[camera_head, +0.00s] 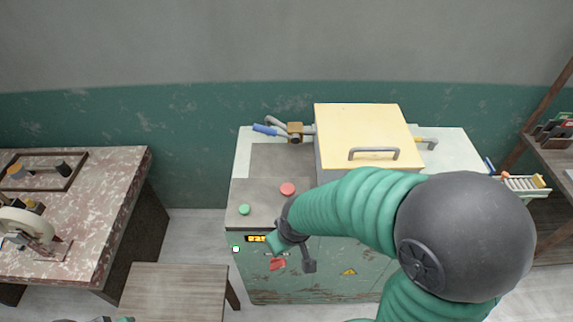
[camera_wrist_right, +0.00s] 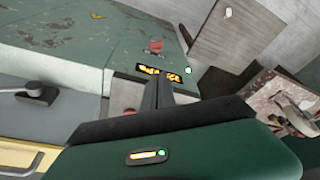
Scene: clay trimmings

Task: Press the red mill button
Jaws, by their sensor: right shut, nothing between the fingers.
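The red button (camera_head: 288,189) is a round cap on the grey top panel of the green mill cabinet (camera_head: 330,275). A green button (camera_head: 244,209) sits left of it, nearer the front. My right arm comes in from the right, and my right gripper (camera_head: 280,242) is by the panel's front edge, in front of the red button and apart from it. In the wrist view the right gripper (camera_wrist_right: 157,92) is shut and empty, close to the yellow display (camera_wrist_right: 158,75). A red bit (camera_wrist_right: 129,112), likely the button, shows beside the fingers. Only a sliver of my left gripper possibly shows at the bottom left.
A cream lidded box (camera_head: 360,125) with a handle stands right of the buttons. A blue-handled lever (camera_head: 265,129) is behind them. A red tag (camera_head: 278,264) is on the cabinet front. A stool (camera_head: 175,290) and a stained table (camera_head: 100,190) stand left.

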